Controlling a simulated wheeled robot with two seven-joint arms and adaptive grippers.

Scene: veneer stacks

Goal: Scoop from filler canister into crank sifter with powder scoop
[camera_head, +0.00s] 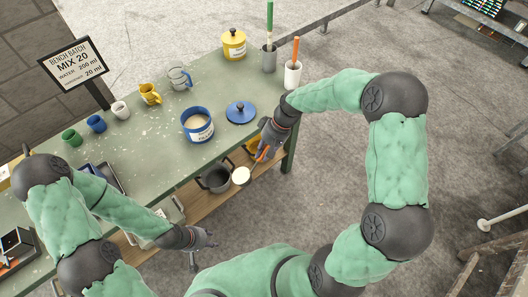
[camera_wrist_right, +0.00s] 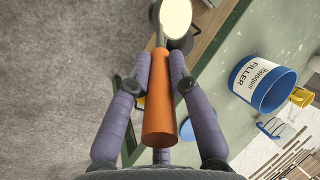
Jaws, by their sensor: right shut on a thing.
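My right gripper (camera_head: 266,148) is shut on the orange handle of the powder scoop (camera_wrist_right: 157,100). The scoop's round bowl (camera_head: 241,175) looks cream across its face, like powder, and hangs past the bench's front edge. The blue filler canister (camera_head: 197,125) stands open on the bench with pale powder inside; its label shows in the right wrist view (camera_wrist_right: 262,85). A grey cup with a blue handle, apparently the crank sifter (camera_head: 180,78), stands behind the canister. My left gripper (camera_head: 205,238) is low in front of the bench, away from these things; its finger opening is unclear.
A blue lid (camera_head: 241,112) lies right of the canister. Mugs in yellow (camera_head: 150,94), white (camera_head: 120,110), blue (camera_head: 96,123) and green (camera_head: 72,137) line the back. A dark pot (camera_head: 215,180) sits on the lower shelf (camera_head: 190,200) beside the scoop bowl. A yellow canister (camera_head: 234,44) stands farther back.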

